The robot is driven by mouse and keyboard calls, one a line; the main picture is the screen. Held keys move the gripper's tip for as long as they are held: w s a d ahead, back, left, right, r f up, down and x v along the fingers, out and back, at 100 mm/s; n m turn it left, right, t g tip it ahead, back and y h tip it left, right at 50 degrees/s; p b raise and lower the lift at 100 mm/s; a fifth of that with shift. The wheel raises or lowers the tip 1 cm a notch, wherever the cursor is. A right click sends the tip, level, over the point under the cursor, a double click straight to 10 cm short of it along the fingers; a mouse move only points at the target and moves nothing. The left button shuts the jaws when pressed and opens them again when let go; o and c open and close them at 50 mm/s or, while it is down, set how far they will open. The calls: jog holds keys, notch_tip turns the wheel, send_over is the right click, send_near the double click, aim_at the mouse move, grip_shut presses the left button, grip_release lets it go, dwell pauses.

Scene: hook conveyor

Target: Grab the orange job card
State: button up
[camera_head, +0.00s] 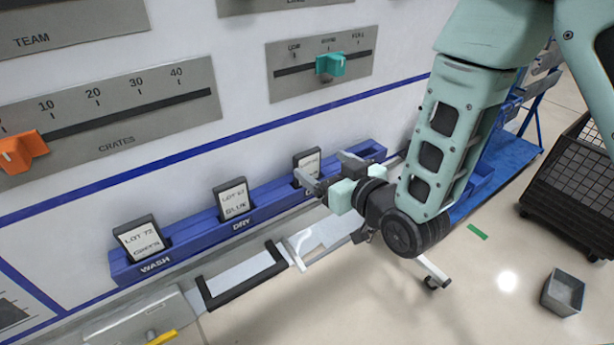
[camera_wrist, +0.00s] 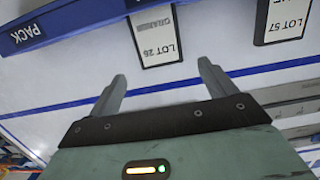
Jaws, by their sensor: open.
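In the wrist view, upside down, a white card with a dark frame reads LOT 28 and a word that looks like ORANGE (camera_wrist: 158,40). It appears to be the third card (camera_head: 307,163) on the blue rack in the head view, partly hidden by my gripper. My gripper (camera_head: 328,170) is open and empty in front of it. In the wrist view, the fingertips (camera_wrist: 162,74) lie to either side of the card's near end, with wall visible between them. I cannot tell how far the card is beyond them.
The blue rack (camera_head: 195,243) also holds a LOT 57 BLUE card (camera_head: 233,199) and a LOT 72 GREEN card (camera_head: 142,243). The LOT 57 card shows in the wrist view (camera_wrist: 284,22). A bracketed rail (camera_head: 240,282) runs below. A dark crate (camera_head: 575,170) stands at right.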

aim_at(309, 158)
jog(key=shift+p+x, duration=1.15)
jog(key=shift+x, duration=2.1)
jog(key=shift+f, duration=0.1)
jog(key=c, duration=1.1)
